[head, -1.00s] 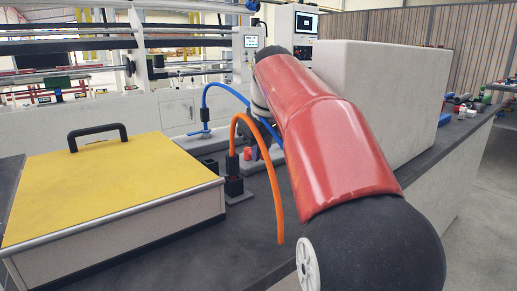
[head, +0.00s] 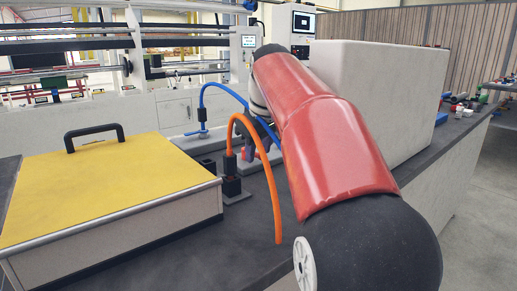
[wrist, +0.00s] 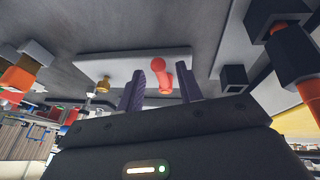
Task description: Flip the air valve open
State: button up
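The red air valve handle (wrist: 159,66) shows in the wrist view, on a pale base plate (wrist: 105,64) with a brass fitting (wrist: 103,84) on its left. My gripper (wrist: 160,75) is open, one dark ribbed finger on each side of the red handle. Gaps show between the handle and the fingers, and I see no contact. In the head view my gripper (head: 257,139) is low over the bench behind the orange hose, partly covered by my arm. The valve is mostly hidden there.
An orange hose (head: 272,190) arches up from a black socket just in front of my gripper. A blue hose (head: 221,86) rises behind it. A yellow-topped box (head: 100,187) with a black handle stands left; a large pale block (head: 390,95) stands right.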

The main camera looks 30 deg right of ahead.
jog(key=p+v, duration=0.1)
jog(key=v, duration=0.6)
jog(key=shift+r, duration=0.2)
jog(key=shift+s, duration=0.15)
